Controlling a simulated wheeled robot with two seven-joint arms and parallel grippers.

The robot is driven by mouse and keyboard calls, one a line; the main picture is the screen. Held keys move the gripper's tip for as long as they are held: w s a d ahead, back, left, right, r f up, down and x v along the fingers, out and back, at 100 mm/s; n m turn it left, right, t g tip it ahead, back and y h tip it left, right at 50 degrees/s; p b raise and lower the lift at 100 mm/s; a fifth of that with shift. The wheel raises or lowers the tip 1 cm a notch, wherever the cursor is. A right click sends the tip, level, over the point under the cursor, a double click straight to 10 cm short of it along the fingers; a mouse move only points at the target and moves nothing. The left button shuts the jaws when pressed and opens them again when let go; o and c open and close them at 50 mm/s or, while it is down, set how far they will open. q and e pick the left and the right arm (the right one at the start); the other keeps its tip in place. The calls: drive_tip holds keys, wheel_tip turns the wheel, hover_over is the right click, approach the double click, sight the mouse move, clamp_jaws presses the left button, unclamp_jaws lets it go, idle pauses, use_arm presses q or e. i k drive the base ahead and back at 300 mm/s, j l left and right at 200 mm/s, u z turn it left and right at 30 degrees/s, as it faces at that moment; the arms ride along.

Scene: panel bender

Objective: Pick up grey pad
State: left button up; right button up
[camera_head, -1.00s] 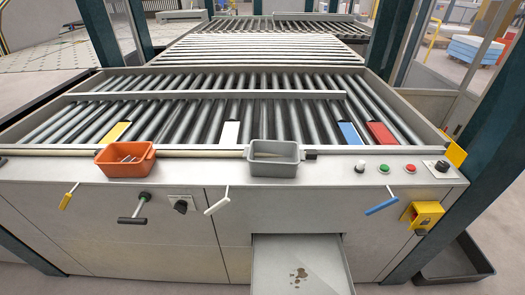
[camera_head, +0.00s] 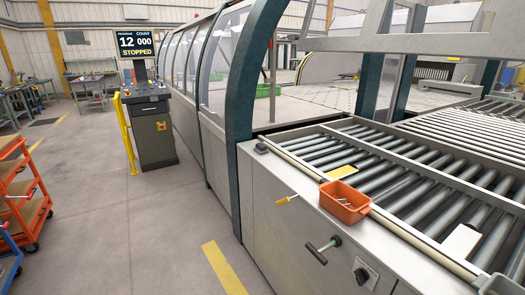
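I cannot make out a grey pad for certain in the head view. A yellow pad (camera_head: 342,171) lies on the rollers near the front rail of the conveyor. A white pad (camera_head: 461,243) lies on the rollers farther right. Neither of my grippers is in view.
An orange bin (camera_head: 344,202) with small items sits on the conveyor's front ledge. Part of a grey bin (camera_head: 500,287) shows at the bottom right. A control console (camera_head: 153,133) with a "STOPPED" screen (camera_head: 135,44) stands at the back. An orange cart (camera_head: 22,195) is at left. The floor between is open.

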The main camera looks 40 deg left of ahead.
sight(260, 149)
drive_tip(key=i+j, duration=0.15)
drive_tip(key=j, duration=0.25)
drive_tip(key=i+j+z, duration=0.1)
drive_tip(key=j, duration=0.3)
drive_tip(key=i+j, duration=0.15)
drive_tip(key=j, duration=0.2)
drive_tip(key=i+j, duration=0.15)
drive_tip(key=j, duration=0.25)
drive_tip(key=z, duration=0.05)
